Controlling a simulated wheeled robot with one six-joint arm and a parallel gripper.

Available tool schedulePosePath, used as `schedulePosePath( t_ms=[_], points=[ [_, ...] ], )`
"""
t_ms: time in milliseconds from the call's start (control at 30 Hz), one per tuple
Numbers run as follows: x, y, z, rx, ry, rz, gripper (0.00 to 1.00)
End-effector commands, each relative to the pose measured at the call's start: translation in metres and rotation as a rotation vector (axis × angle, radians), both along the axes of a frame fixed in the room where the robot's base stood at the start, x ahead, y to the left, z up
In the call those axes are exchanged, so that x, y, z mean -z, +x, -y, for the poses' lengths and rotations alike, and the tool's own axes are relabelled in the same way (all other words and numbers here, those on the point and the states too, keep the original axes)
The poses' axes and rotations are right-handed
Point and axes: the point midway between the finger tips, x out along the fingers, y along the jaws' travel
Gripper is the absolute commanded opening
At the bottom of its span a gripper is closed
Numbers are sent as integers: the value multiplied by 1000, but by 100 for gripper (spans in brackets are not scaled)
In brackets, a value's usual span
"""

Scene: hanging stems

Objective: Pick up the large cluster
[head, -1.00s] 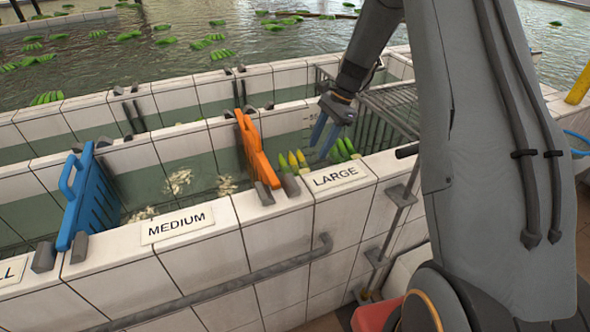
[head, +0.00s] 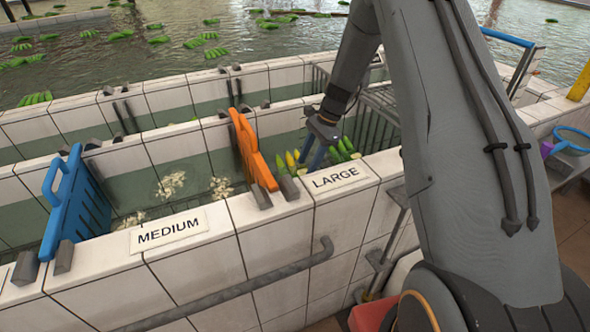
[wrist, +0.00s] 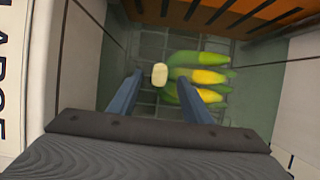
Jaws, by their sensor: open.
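In the head view, green and yellow banana fingers (head: 291,158) stand in the water of the bay labelled LARGE. More green ones (head: 345,148) show just right of my gripper. I cannot tell from that view whether they form one cluster. In the wrist view, a cluster (wrist: 207,76) of green and yellow bananas lies with its pale cut stem (wrist: 159,75) towards my gripper. My gripper (head: 316,160) points down into this bay, its blue fingers open. In the wrist view the fingers (wrist: 160,80) stand either side of the stem, with nothing visibly gripped.
An orange gate (head: 252,150) bounds the LARGE bay on the left. The tiled front wall carries the LARGE label (head: 335,179). A metal rack (head: 378,112) stands behind my gripper. A blue gate (head: 78,205) closes the MEDIUM bay's left side.

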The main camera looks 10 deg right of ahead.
Motion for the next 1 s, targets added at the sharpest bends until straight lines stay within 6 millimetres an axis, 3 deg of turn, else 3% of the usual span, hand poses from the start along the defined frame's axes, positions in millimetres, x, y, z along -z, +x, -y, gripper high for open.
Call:
schedulePosePath(
  t_ms=[200, 500, 767, 1000],
  points=[
    [21, -3, -10, -1, 1, -2, 45],
    [25, -2, -11, 0, 0, 0, 45],
    [25, -2, -10, 0, 0, 0, 1],
    [24, -2, -10, 0, -1, 2, 0]
  ],
)
